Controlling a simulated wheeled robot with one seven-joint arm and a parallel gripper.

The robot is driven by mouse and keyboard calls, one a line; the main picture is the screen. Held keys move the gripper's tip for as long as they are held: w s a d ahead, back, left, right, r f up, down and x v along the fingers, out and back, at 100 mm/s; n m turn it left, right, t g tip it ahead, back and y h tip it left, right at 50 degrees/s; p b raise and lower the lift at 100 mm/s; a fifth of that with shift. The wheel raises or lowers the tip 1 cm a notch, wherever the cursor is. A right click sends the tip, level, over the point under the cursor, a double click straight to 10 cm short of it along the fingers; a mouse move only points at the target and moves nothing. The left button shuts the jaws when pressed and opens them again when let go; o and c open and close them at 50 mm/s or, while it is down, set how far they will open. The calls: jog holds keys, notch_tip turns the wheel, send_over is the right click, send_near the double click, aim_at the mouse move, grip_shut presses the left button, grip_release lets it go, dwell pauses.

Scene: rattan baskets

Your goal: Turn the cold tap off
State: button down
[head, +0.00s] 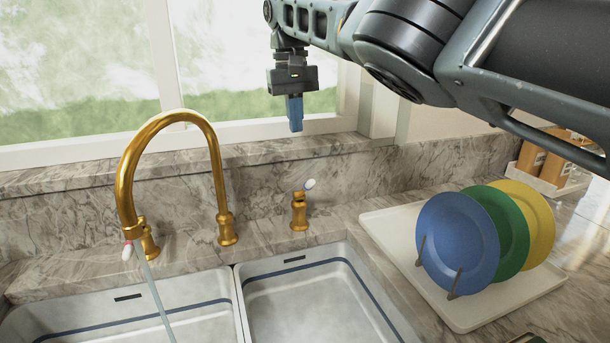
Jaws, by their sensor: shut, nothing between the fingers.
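A gold arched faucet (216,170) stands behind the sink, and a thin stream of water (158,300) runs from its spout into the left basin. The right tap handle (299,212) is a gold post with a white lever tilted up to the right; no colour mark is readable on it. The left tap handle (149,243) is partly hidden by the spout end; a white lever tip with a red mark shows beside it. My gripper (295,113) points down with blue fingers shut and empty. It appears above the right handle, touching nothing visible.
A white tray (385,222) at the right holds a blue plate (457,240), a green plate and a yellow plate upright. Brown bottles (555,165) stand farther right. A window sill and marble backsplash (270,195) lie behind. The right basin (320,305) looks empty.

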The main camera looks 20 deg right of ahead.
send_near(305, 191)
jog(key=shift+s+d+f, duration=0.1)
jog(key=shift+s+f, duration=0.35)
jog(key=shift+f, duration=0.15)
jog(key=shift+s+f, duration=0.4)
jog(key=shift+f, duration=0.25)
jog(key=shift+f, duration=0.1)
